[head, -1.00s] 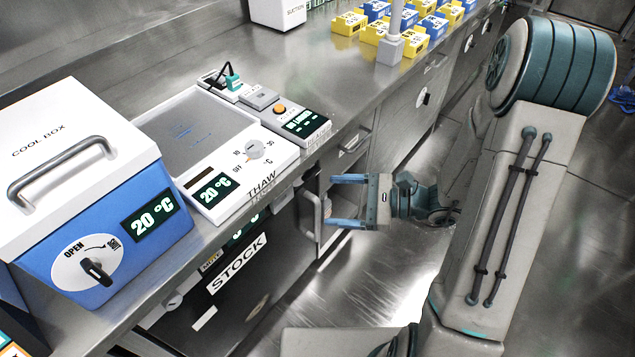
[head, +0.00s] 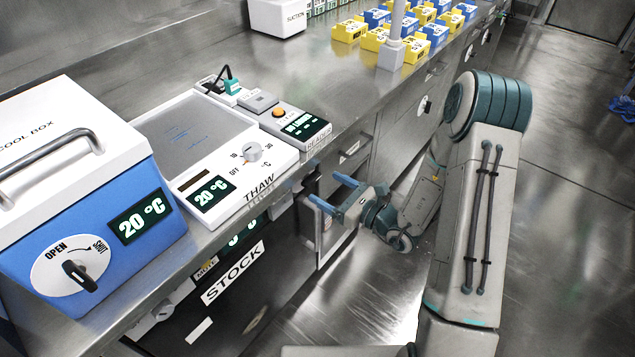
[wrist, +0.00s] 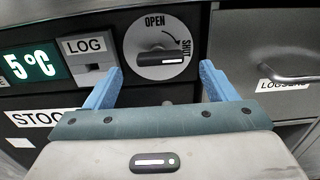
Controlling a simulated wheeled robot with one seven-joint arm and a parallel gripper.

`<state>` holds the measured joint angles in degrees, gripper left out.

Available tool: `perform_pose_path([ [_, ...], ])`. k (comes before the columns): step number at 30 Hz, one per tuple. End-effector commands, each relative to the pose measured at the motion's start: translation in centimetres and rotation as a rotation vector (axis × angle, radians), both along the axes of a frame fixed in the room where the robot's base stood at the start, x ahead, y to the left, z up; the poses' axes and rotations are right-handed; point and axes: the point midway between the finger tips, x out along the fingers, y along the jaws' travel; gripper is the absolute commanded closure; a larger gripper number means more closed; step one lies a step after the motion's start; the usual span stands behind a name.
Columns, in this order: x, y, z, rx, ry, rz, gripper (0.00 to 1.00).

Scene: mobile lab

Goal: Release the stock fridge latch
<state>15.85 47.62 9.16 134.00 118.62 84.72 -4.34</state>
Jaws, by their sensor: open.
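The stock fridge front is below the counter, with its STOCK label (head: 233,272) in the head view. In the wrist view its round latch dial (wrist: 158,47) faces me, marked OPEN at the top and SHUT at the right. The dark latch handle (wrist: 162,58) lies about level, its end on the SHUT side. My gripper (wrist: 161,75) is open and empty, its blue fingers spread left and right below the handle in the picture. Contact is not visible. In the head view my gripper (head: 324,190) points at the cabinet fronts under the counter edge.
A 5 °C display (wrist: 30,64) and a LOG panel (wrist: 90,62) are left of the dial. A drawer handle (wrist: 290,72) sticks out at the right. On the counter stand the cool box (head: 85,200), the thaw unit (head: 190,150) and several blue and yellow blocks.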

Motion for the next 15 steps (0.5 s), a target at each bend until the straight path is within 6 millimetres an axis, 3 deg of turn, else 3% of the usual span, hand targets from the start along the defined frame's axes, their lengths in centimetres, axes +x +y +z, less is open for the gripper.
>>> perform_pose_path([
  [6,2.0,2.7,0.0,0.0,0.0,0.002,0.22],
  [15,2.8,3.6,0.0,0.0,0.0,0.0,0.22],
])
